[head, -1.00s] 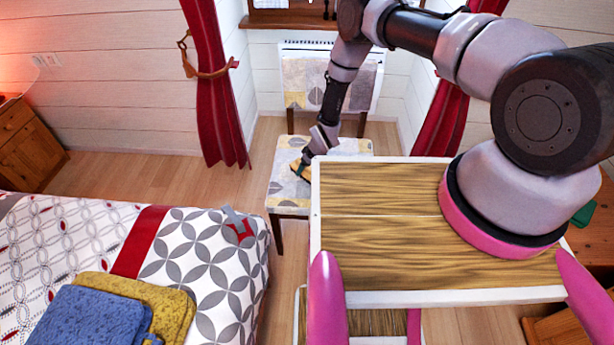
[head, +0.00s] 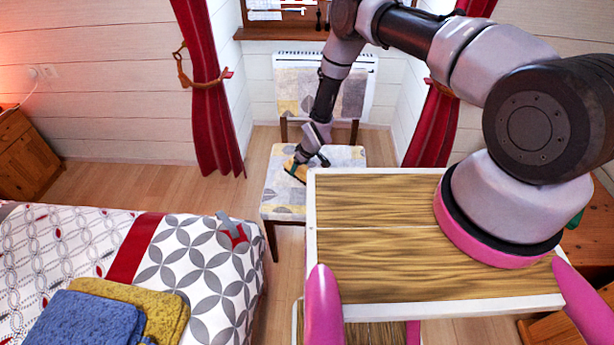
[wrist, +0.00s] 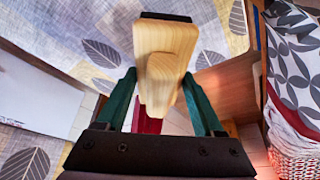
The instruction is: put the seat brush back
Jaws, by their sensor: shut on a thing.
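The seat brush, a pale wooden block with a dark edge, shows large in the wrist view (wrist: 165,65) and small in the head view (head: 294,171). My gripper (head: 303,163) is shut on it, with green fingers on both sides of the wood in the wrist view (wrist: 160,85). The bristles are mostly hidden.
A bed (head: 195,262) with folded blue (head: 90,318) and yellow towels lies at the left. Red curtains (head: 208,90) flank the window niche. The chair's back (head: 318,92) stands before a white radiator. Bare floor (head: 150,185) lies between bed and wall.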

